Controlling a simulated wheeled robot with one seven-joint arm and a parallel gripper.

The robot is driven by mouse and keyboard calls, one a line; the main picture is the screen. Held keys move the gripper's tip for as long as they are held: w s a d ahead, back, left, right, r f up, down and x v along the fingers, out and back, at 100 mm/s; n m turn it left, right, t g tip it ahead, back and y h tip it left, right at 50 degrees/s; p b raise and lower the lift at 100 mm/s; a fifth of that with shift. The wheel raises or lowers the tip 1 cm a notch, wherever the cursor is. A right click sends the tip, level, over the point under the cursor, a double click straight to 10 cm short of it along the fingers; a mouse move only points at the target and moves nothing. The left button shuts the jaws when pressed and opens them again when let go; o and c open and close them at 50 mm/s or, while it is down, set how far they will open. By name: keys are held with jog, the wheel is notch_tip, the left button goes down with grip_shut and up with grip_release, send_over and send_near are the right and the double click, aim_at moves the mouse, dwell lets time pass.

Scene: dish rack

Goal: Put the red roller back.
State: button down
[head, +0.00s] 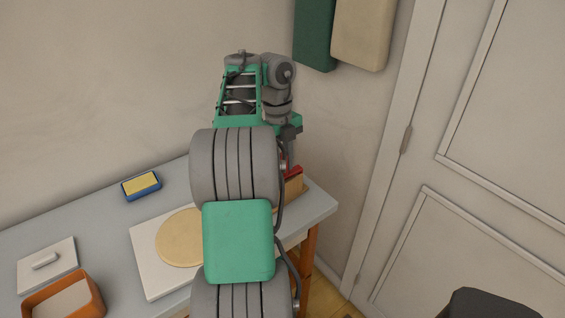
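A small red part, which looks like the red roller (294,171), shows at the right end of the table, just right of my arm. It is at the top of a tan wooden holder (294,187). My arm hides most of both, so I cannot tell whether the roller rests in the holder or is held above it. My gripper (290,153) points down close above the red part. Its fingertips are too small and too covered to tell whether they are open or shut.
A white board (150,262) with a round dough sheet (178,240) lies on the grey table (100,222). A yellow-and-blue sponge (141,186), a lidded white box (47,262) and an orange bin (65,299) are to the left. Wall and door bound the right.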

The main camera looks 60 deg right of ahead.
jog(key=shift+f, duration=0.25)
dwell(0.3)
jog(key=c, duration=1.6)
grip_release()
jog(key=shift+o, duration=0.2)
jog(key=shift+o, duration=0.5)
jog(key=shift+o, duration=0.7)
jog(key=o, duration=0.6)
jog(key=shift+c, duration=0.2)
